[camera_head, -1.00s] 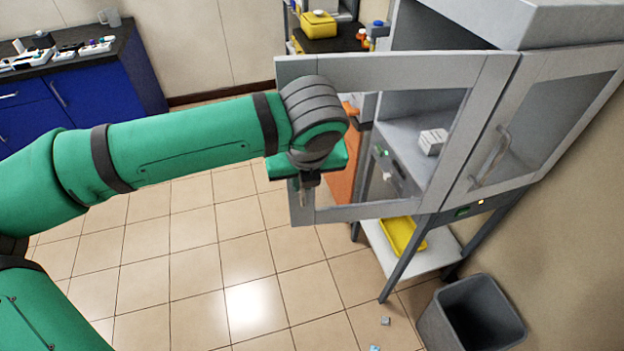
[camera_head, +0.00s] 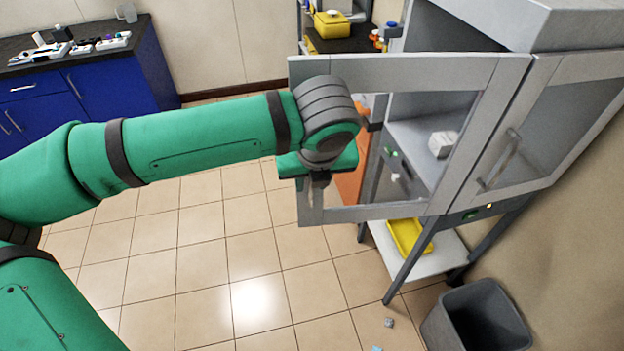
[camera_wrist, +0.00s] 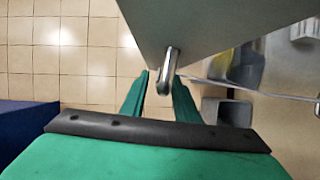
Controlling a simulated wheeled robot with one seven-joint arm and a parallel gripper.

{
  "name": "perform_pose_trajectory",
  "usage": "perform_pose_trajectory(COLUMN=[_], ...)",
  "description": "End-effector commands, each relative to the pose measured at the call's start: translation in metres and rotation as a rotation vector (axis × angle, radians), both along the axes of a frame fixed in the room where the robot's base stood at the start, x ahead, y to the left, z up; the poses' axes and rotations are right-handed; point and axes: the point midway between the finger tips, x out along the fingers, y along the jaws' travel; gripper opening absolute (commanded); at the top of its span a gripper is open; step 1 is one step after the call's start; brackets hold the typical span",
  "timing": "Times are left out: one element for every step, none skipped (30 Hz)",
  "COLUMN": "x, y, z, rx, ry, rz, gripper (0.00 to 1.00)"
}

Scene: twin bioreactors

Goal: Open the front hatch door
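The front hatch door (camera_head: 390,212), a grey frame around a clear pane, stands swung out wide from the grey cabinet in the head view. My gripper (camera_head: 316,190) is at the door's free left edge, pointing down, partly hidden by my wrist. In the wrist view the metal door handle (camera_wrist: 169,70) lies between the two green fingers of my gripper (camera_wrist: 160,90). A gap shows between the handle and the left finger. The handle is close to the right finger; I cannot tell if they touch. The door panel (camera_wrist: 205,22) fills the top of that view.
The cabinet's other door (camera_head: 545,135) is shut, with its own handle (camera_head: 500,160). A white box (camera_head: 442,145) sits inside. A yellow tray (camera_head: 408,238) lies on the lower shelf. A grey bin (camera_head: 478,318) stands below right. Blue cupboards (camera_head: 110,95) stand at left.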

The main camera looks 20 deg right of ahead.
Motion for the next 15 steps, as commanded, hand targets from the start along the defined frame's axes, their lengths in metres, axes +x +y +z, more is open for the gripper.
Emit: perform_pose_trajectory(x=[-0.001, -0.001, -0.002, -0.003, -0.005, -0.007, -0.009, -0.011, -0.014, -0.016, -0.019, -0.022, -0.024, -0.026, -0.028], y=[0.0, 0.0, 0.001, 0.001, 0.001, 0.001, 0.002, 0.002, 0.002, 0.003, 0.003, 0.003, 0.003, 0.004, 0.004], z=[0.002, 0.004, 0.007, 0.01, 0.014, 0.019, 0.024, 0.029, 0.037, 0.042, 0.047, 0.054, 0.06, 0.065, 0.071], rx=[0.0, 0.0, 0.001, 0.001, 0.001, 0.001, 0.0, 0.0, 0.0, 0.001, 0.0, 0.001, 0.001, 0.001, 0.001], ry=[-0.001, -0.001, -0.002, -0.002, -0.003, -0.003, -0.004, -0.004, -0.005, -0.004, -0.004, -0.004, -0.004, -0.005, -0.003], rz=[0.0, 0.0, 0.0, 0.0, 0.001, 0.0, 0.0, 0.0, 0.001, 0.001, 0.0, 0.001, 0.001, 0.001, 0.0], gripper=[0.28, 0.28, 0.28, 0.28, 0.28, 0.28, 0.28, 0.28, 0.28, 0.28, 0.28, 0.28, 0.28, 0.28, 0.28])
